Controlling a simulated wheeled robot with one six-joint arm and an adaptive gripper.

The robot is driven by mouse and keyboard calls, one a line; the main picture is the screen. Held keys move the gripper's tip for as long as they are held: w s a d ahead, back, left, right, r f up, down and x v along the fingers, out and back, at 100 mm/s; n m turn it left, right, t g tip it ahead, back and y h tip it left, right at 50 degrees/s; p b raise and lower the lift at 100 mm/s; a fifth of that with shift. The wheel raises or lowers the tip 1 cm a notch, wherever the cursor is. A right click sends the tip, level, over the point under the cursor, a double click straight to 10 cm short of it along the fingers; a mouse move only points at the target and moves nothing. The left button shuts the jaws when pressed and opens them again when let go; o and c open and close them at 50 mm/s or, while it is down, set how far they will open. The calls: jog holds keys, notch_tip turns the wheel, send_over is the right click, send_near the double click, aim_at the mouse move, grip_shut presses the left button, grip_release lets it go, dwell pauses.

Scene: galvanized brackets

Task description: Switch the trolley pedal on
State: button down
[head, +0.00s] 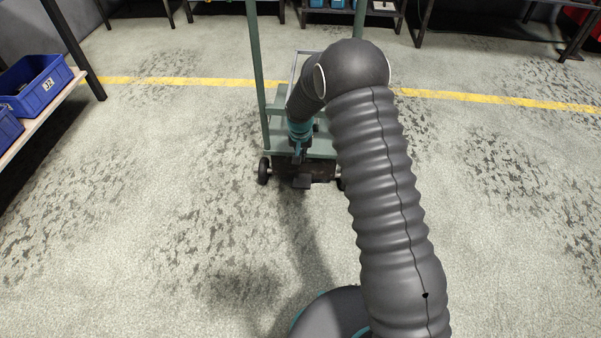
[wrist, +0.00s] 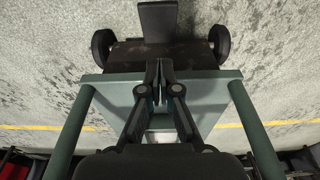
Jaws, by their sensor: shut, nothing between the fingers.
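The green trolley (head: 320,150) stands on the floor ahead, with uprights and dark wheels at its near end. Its pedal (head: 301,183) is a small dark plate that sticks out from the dark housing between the near wheels. In the wrist view the pedal (wrist: 158,22) is at the top centre, and the trolley deck (wrist: 205,92) lies below it. My gripper (head: 299,156) is at the trolley's near edge, pointing down. In the wrist view my gripper (wrist: 159,66) is shut and empty, its tips over the dark housing, apart from the pedal in the picture. I cannot tell its height above the pedal.
Two green uprights, left (wrist: 70,130) and right (wrist: 250,125), flank my gripper. A shelf with blue bins (head: 35,84) stands at the left. Dark racks line the back. A yellow line (head: 180,81) crosses the floor. The floor in front of the trolley is clear.

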send_near(301, 184)
jog(key=f, duration=0.1)
jog(key=w+f, duration=0.1)
jog(key=f, duration=0.3)
jog(key=shift+w+f, duration=0.15)
jog(key=shift+w, duration=0.15)
jog(key=shift+s+f, duration=0.25)
jog(key=shift+f, duration=0.5)
jog(key=shift+f, duration=0.15)
notch_tip(301, 184, down, 7)
jog(key=s+b, duration=0.2)
jog(key=b, duration=0.7)
jog(key=shift+s, duration=0.2)
jog(key=shift+r, duration=0.25)
